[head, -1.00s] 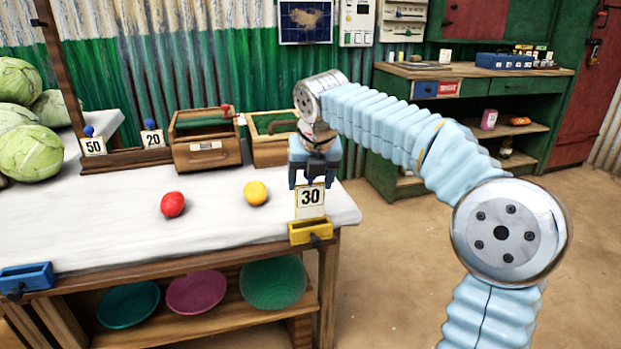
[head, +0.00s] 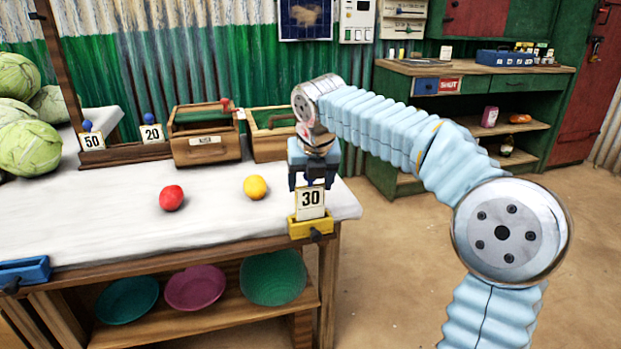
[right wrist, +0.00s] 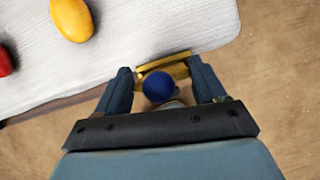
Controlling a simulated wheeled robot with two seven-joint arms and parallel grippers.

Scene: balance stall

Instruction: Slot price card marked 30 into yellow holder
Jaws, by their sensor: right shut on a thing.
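The white price card marked 30 (head: 311,201) stands upright at the yellow holder (head: 312,228) on the table's right front corner. Its lower edge meets the holder's top, and the holder's front wall seems to hide its bottom. How deep it sits cannot be told. My right gripper (head: 311,184) points down from above and is shut on the card's blue knob (right wrist: 158,87). The yellow holder also shows in the right wrist view (right wrist: 178,67), just beyond the knob. My left gripper is not in view.
A red fruit (head: 172,197) and a yellow fruit (head: 256,187) lie on the white tabletop (head: 120,215). A blue holder (head: 24,270) is at the left front edge. Cards 50 (head: 93,141) and 20 (head: 152,133) stand at the back beside wooden boxes (head: 207,152).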

